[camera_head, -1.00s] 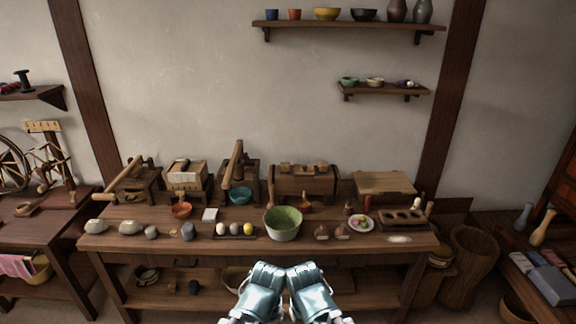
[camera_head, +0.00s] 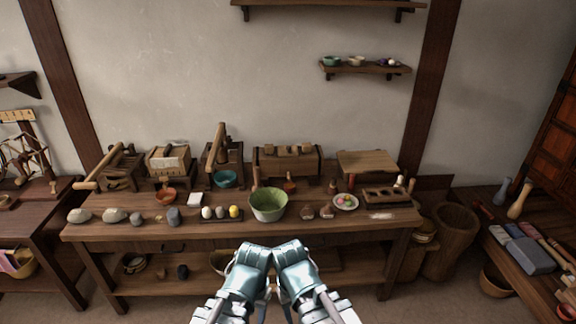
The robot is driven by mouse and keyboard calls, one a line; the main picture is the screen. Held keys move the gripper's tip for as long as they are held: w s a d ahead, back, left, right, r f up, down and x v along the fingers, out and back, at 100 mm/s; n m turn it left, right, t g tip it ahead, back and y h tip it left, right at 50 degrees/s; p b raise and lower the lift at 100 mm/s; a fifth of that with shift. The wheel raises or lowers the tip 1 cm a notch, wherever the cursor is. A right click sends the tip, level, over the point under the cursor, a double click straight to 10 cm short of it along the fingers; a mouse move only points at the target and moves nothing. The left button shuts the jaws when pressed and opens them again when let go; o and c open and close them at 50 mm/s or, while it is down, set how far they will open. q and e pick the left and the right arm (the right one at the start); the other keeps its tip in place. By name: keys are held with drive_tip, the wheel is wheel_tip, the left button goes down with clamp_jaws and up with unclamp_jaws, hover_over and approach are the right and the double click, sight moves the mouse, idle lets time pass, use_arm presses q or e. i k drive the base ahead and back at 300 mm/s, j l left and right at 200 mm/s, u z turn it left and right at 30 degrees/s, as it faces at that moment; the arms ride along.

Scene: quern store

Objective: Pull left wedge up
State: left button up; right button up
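A wooden box press (camera_head: 288,163) stands at the back of the long workbench, right of centre. Small wooden blocks sit on its top, and the leftmost (camera_head: 268,149) looks like the left wedge. They are too small to see how deep they sit. My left gripper (camera_head: 252,253) and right gripper (camera_head: 291,253) are side by side, low in the view before the bench's front edge, well apart from the press. Their fingers point away from me, and I cannot make out whether they are open. Nothing shows held in them.
A green bowl (camera_head: 268,206) stands on the bench in front of the press. A small brown bowl (camera_head: 290,187) is just before the press. Stones and eggs line the front.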

sight(268, 148)
drive_tip(key=i, duration=2.1)
